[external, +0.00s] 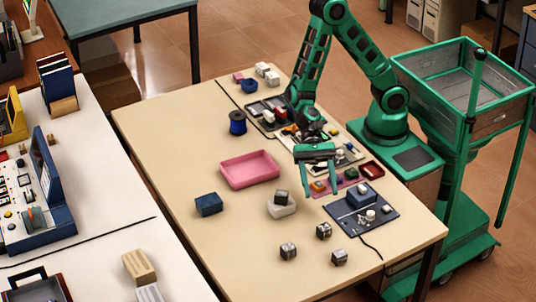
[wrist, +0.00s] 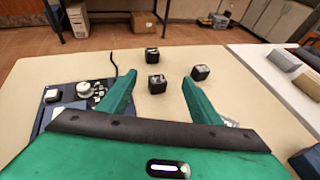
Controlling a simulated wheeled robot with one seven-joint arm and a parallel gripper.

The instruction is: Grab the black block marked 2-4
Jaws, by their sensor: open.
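Three small dark blocks with pale top faces stand apart near the front of the beige table: one nearest my gripper (external: 323,230), one to the left (external: 288,251), one nearest the front edge (external: 340,257). The wrist view shows the same three: the near one (wrist: 157,84), one at right (wrist: 200,72), one farther off (wrist: 152,55). Their marks are too small to read. Another dark block (external: 281,195) sits on a whitish piece. My gripper (external: 319,178) is open and empty, above the table behind the three blocks. Its green fingers frame the near block in the wrist view.
A dark panel (external: 348,221) with a blue box, knobs and a cable lies right of the blocks. A pink tray (external: 250,182), a navy box (external: 208,204) and a blue spool (external: 237,123) stand farther left. The table's front left is clear.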

